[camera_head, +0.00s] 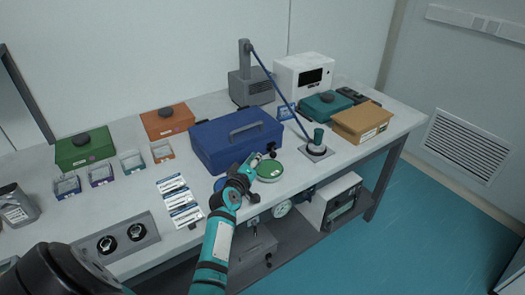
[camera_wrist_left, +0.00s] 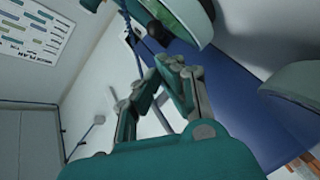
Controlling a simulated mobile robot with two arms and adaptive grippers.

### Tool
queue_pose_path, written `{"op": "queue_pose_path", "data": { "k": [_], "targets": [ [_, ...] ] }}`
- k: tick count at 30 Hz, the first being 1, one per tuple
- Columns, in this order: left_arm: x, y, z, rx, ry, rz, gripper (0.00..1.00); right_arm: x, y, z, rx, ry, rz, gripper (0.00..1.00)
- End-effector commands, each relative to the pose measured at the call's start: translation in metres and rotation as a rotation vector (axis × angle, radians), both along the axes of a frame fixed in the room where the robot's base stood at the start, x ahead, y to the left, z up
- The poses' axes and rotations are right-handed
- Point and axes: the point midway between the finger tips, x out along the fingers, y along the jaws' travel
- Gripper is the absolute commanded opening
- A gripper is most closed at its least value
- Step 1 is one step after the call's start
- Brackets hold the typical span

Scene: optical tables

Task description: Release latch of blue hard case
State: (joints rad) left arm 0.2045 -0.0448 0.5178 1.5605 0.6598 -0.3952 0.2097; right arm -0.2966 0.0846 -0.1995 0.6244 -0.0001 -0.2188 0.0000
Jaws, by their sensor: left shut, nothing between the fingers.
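The blue hard case (camera_head: 238,137) stands closed on the optical table, with its carry handle on the lid. It also shows as a blue surface in the left wrist view (camera_wrist_left: 235,95). My left gripper (camera_head: 268,153) is at the front face of the case, right of its middle. Its fingers are shut with nothing between them, and they show close together in the left wrist view (camera_wrist_left: 178,65). I cannot make out the latch; the gripper covers part of the front face. Whether the fingertips touch the case cannot be told. My right gripper is not in view.
A green round dish (camera_head: 268,171) lies just in front of the case, close to my gripper. A teal-topped stand (camera_head: 318,138) with a slanted blue rod is to the right. An orange-brown box (camera_head: 362,122) stands further right. White label cards (camera_head: 179,202) lie to the left.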

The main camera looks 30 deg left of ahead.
Motion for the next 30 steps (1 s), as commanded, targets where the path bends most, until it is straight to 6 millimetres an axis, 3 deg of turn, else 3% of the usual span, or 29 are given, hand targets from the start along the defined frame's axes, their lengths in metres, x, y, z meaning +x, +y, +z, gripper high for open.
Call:
{"op": "queue_pose_path", "data": {
  "k": [6, 12, 30],
  "targets": [
    [0.037, 0.01, -0.004, 0.0, 0.0, 0.0, 0.0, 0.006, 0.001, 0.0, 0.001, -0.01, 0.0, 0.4],
    [0.054, 0.013, -0.007, 0.0, 0.0, -0.001, 0.0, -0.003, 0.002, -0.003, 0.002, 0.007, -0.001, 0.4],
    [0.06, 0.014, -0.008, -0.002, -0.001, 0.012, 0.0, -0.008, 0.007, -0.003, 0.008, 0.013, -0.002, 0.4]
  ]
}}
